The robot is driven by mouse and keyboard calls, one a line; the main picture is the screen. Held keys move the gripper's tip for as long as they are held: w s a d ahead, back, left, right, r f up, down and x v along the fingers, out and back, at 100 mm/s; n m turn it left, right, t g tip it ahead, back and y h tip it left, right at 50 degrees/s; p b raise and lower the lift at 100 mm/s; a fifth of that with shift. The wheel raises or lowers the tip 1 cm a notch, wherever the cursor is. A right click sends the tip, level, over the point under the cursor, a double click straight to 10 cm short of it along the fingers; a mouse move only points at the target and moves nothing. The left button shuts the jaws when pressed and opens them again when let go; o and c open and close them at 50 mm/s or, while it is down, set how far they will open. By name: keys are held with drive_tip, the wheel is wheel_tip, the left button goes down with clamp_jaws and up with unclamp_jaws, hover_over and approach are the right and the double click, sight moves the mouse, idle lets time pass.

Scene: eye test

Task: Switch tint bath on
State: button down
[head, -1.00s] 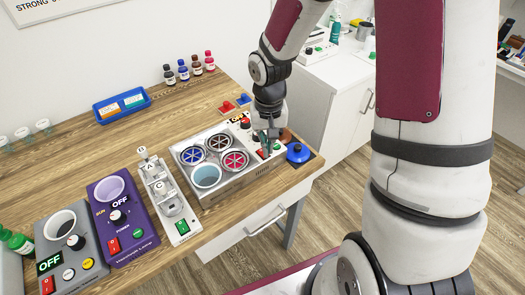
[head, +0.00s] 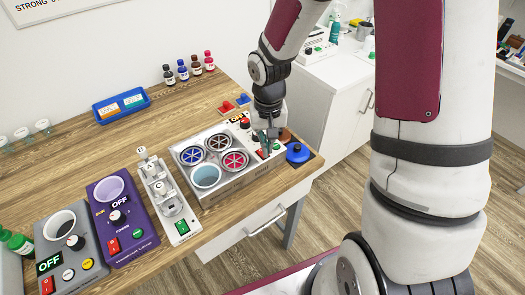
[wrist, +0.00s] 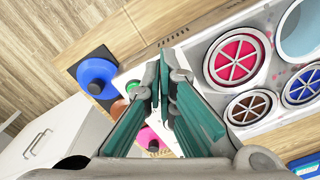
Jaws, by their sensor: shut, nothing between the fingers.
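The tint bath (head: 250,186) is a grey box on the wooden bench with several round wells, some under coloured spoked covers and one open with pale blue liquid. My gripper (head: 268,152) is shut and empty, pointing down at this panel. In the wrist view my green-padded fingers (wrist: 160,65) meet over the panel, hiding most of it. Whether they touch the switch cannot be told.
Left are a white device (head: 165,195) with a green switch, a purple unit (head: 125,225) and a grey unit (head: 75,255), both reading OFF. Bottles and a blue tray (head: 122,104) sit behind.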

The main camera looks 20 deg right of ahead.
drive_tip(key=shift+f+b, duration=0.55)
drive_tip(key=shift+f, duration=0.6)
idle(0.7)
drive_tip(key=shift+r, duration=0.15)
wheel_tip(320, 180, up, 7)
drive_tip(key=p, duration=0.3)
drive_tip(key=shift+p, duration=0.35)
idle(0.5)
drive_tip(key=s+r+n+t+h, duration=0.1)
drive_tip(key=s+r, duration=0.2)
drive_tip(key=r, duration=0.4)
drive_tip(key=s+r+t, duration=0.1)
drive_tip(key=s+r, duration=0.2)
drive_tip(key=r, duration=0.5)
drive_tip(key=s+r+n+t, duration=0.1)
drive_tip(key=s+r, duration=0.3)
drive_tip(key=s, duration=0.2)
drive_tip(key=s+r+n+t+y, duration=0.1)
drive_tip(key=s+r+t, duration=0.1)
drive_tip(key=s+r, duration=0.3)
drive_tip(key=s, duration=0.2)
drive_tip(key=shift+s+a+t+b, duration=0.3)
drive_tip(key=shift+b, duration=0.1)
